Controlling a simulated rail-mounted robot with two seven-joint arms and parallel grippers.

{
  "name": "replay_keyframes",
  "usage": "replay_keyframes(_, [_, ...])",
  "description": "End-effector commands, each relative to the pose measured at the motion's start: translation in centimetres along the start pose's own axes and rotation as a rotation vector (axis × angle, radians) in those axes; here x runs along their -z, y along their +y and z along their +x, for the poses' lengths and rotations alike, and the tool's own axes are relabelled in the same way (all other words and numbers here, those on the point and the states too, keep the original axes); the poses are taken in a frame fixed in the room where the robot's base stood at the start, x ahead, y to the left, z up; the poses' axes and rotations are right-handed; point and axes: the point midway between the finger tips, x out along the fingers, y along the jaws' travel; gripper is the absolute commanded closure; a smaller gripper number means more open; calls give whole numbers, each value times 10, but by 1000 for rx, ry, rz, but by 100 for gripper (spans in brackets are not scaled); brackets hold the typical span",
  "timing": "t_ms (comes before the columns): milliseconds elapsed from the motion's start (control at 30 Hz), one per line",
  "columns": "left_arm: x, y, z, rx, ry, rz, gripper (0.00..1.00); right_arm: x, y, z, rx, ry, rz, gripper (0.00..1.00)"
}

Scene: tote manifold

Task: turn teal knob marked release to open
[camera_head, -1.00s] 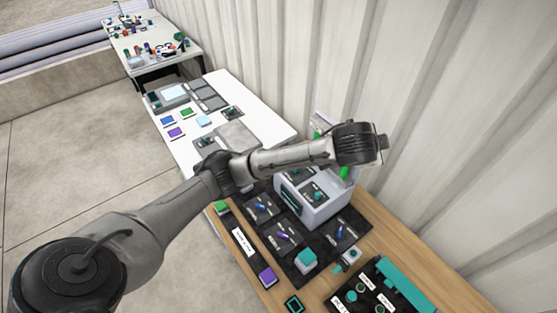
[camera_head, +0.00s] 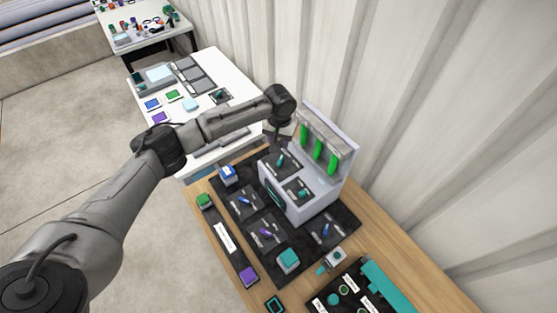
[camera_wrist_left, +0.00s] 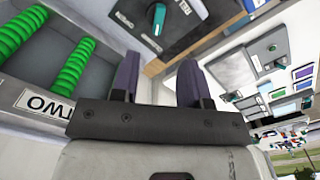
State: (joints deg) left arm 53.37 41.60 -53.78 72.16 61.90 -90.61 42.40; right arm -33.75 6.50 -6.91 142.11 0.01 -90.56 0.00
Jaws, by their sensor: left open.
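Teal knobs on dark plates sit on the grey-white box: one near its back (camera_head: 281,160) and one nearer the front (camera_head: 303,191). Their labels are too small to read, so I cannot tell which is marked release. My left gripper (camera_wrist_left: 158,78) is open and empty, its two purple-grey fingers apart. In the left wrist view a teal knob (camera_wrist_left: 155,19) on a dark plate shows beyond the fingers, apart from them, its label partly cut off. In the head view the left wrist hangs by the box's back left corner and hides most of the gripper. My right gripper is out of view.
Green cylinders (camera_head: 318,149) stand in the box's upright back part, close to the left gripper. Blue-purple knobs and a teal block (camera_head: 288,260) lie around the box on a black mat. A corrugated wall (camera_head: 440,130) rises right of the wooden table.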

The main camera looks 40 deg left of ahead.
Motion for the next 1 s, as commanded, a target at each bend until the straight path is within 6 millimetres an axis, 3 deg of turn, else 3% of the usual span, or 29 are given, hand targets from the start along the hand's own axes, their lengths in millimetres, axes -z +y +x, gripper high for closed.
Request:
replay_keyframes(400, [-1, 0, 77, 3, -2, 3, 58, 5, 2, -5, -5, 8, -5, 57])
replay_keyframes(600, [-1, 0, 104, 1, -1, 3, 58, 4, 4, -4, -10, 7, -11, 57])
replay_keyframes(1000, [0, 0, 124, 1, 0, 4, 58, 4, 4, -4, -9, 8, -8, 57])
